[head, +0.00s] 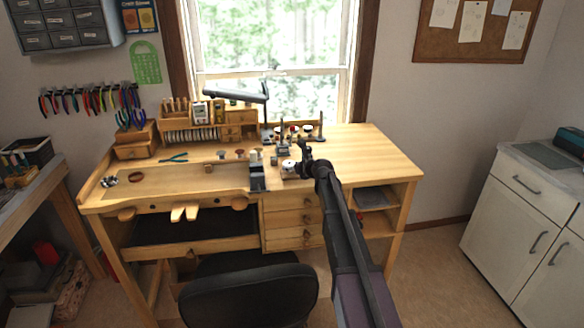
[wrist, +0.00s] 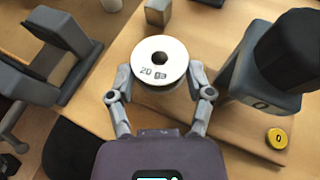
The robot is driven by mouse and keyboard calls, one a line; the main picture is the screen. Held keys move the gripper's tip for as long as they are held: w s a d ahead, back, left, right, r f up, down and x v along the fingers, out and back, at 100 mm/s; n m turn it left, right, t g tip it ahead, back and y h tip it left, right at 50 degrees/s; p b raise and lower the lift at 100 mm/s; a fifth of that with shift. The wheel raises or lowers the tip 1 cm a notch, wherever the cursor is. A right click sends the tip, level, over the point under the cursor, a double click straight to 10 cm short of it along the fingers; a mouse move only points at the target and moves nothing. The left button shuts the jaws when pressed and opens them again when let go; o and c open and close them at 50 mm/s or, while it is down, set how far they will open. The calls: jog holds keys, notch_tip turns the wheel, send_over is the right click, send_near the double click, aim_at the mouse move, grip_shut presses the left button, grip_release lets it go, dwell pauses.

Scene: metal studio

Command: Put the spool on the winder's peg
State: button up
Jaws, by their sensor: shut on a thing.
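The spool (wrist: 160,58) is a white-topped disc with a dark centre hole and the marking "20 ga". My gripper (wrist: 161,84) has one finger on each side of it and is shut on it, with the hole facing the wrist camera. In the head view the spool (head: 289,166) is a small pale shape left of my gripper (head: 303,158), over the right half of the bench. A grey device with upright plates (wrist: 62,40) stands to the left in the wrist view. I cannot tell whether it is the winder, and no peg is clear.
A grey body with a black cylinder (wrist: 285,55) stands close on the right, beside a yellow disc (wrist: 277,138). A grey block (wrist: 158,12) is beyond the spool. The workbench (head: 375,155) is clear at its right end. A black chair (head: 250,295) stands in front.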

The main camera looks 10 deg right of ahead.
jog(key=shift+f+b, duration=0.8)
jog(key=shift+f, duration=0.15)
dwell(0.4)
jog(key=o, duration=1.1)
